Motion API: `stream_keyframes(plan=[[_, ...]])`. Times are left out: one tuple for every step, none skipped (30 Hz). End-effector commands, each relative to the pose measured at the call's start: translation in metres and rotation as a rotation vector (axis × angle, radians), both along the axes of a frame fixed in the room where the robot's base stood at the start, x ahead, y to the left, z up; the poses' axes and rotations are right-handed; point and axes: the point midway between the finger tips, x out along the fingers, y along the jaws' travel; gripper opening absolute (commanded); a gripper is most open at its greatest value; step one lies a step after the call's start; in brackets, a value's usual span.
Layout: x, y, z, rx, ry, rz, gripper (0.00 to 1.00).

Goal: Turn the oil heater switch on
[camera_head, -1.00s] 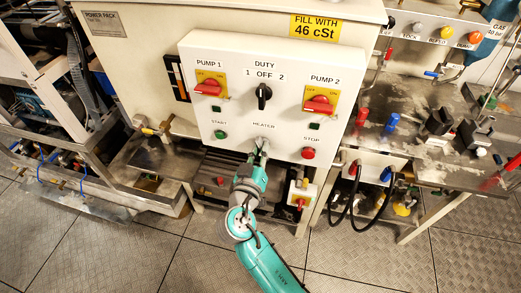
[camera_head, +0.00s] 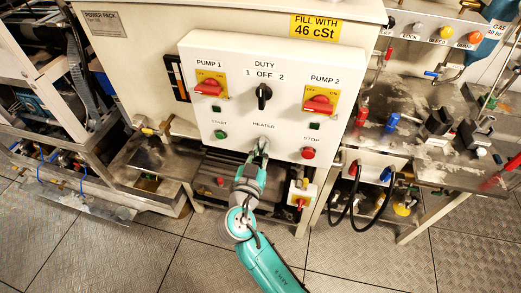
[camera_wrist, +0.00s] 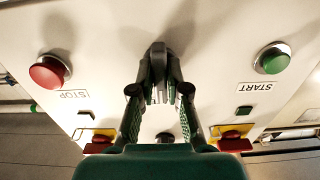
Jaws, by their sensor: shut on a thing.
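The oil heater switch (camera_wrist: 158,52) is a small grey lever on the white control panel (camera_head: 205,45), under the HEATER label in the head view. My gripper (camera_head: 262,146) reaches up to it from below. In the wrist view my gripper (camera_wrist: 159,88) has its two fingers on either side of the switch, shut on it. The fingers hide most of the switch in the head view, and I cannot tell its exact position.
The green START button (camera_head: 220,134) is left of the switch and the red STOP button (camera_head: 308,153) is right. Above are the black DUTY knob (camera_head: 264,94) and the red PUMP 1 (camera_head: 208,87) and PUMP 2 (camera_head: 319,103) switches. A steel bench (camera_head: 420,165) stands to the right.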

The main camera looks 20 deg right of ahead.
Motion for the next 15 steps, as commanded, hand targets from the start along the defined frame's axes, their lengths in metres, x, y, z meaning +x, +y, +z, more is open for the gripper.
stream_keyframes(plan=[[-0.0003,0.0003,-0.0017,0.002,0.002,0.0,0.0],[-0.0003,0.0003,-0.0017,0.002,0.002,0.0,0.0],[-0.0003,0.0003,-0.0017,0.002,0.002,0.0,0.0],[-0.0003,0.0003,-0.0017,0.002,0.002,0.0,0.0],[-0.0003,0.0003,-0.0017,0.002,0.002,0.0,0.0],[-0.0003,0.0003,-0.0017,0.002,0.002,0.0,0.2],[-0.0003,0.0001,-0.0017,0.002,0.003,0.0,0.27],[-0.0002,0.0002,-0.0016,0.001,0.003,0.0,0.35],[-0.0002,0.0002,-0.0015,0.001,0.003,0.0,0.4],[-0.0002,0.0002,-0.0013,0.001,0.003,0.0,0.4],[-0.0002,0.0002,-0.0012,0.0,0.002,0.0,0.4],[-0.0002,0.0001,-0.001,0.0,0.002,0.0,0.4],[-0.0002,0.0001,-0.0009,0.0,0.002,0.0,0.4],[-0.0002,0.0001,-0.0008,0.0,0.002,0.0,0.4],[-0.0002,0.0001,-0.0007,0.0,0.002,0.0,0.4]])
